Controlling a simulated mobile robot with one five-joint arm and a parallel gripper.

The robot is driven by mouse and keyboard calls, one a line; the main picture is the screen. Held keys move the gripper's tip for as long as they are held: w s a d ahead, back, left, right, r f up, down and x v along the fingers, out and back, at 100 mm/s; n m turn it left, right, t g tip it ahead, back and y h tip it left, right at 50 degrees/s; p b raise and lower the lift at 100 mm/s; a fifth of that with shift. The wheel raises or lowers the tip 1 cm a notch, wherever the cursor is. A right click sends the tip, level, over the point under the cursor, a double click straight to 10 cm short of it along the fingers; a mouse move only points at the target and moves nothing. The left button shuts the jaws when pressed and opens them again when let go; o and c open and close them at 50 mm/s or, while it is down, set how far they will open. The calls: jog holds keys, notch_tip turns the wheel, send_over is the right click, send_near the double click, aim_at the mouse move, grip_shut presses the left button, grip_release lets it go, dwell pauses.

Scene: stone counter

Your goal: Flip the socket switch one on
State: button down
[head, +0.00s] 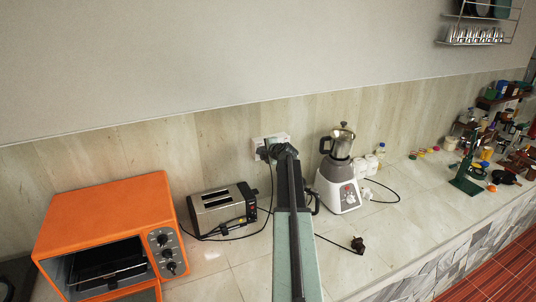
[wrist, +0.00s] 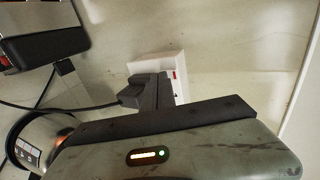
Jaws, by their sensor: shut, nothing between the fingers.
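A white wall socket (head: 272,138) is on the tiled backsplash. In the wrist view the socket (wrist: 155,65) shows a small red mark on a switch (wrist: 174,74) on its right part. A dark plug (wrist: 133,92) with a black cable sits at the socket's left part. My gripper (head: 285,150) is shut and empty, with its tip right at the socket. In the wrist view my gripper (wrist: 166,86) covers the lower part of the socket, beside the plug. I cannot tell whether the tip touches the switch.
An orange oven (head: 110,205) and a toaster (head: 222,205) stand left of my arm. A blender (head: 340,175) stands on the right, with cords and a loose plug (head: 358,244) on the counter (head: 385,215). The wall above the socket is bare.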

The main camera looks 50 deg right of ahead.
jog(key=shift+w, duration=0.1)
jog(key=shift+w+f+b, duration=0.2)
jog(key=shift+f+b, duration=0.05)
jog(key=shift+b, duration=0.2)
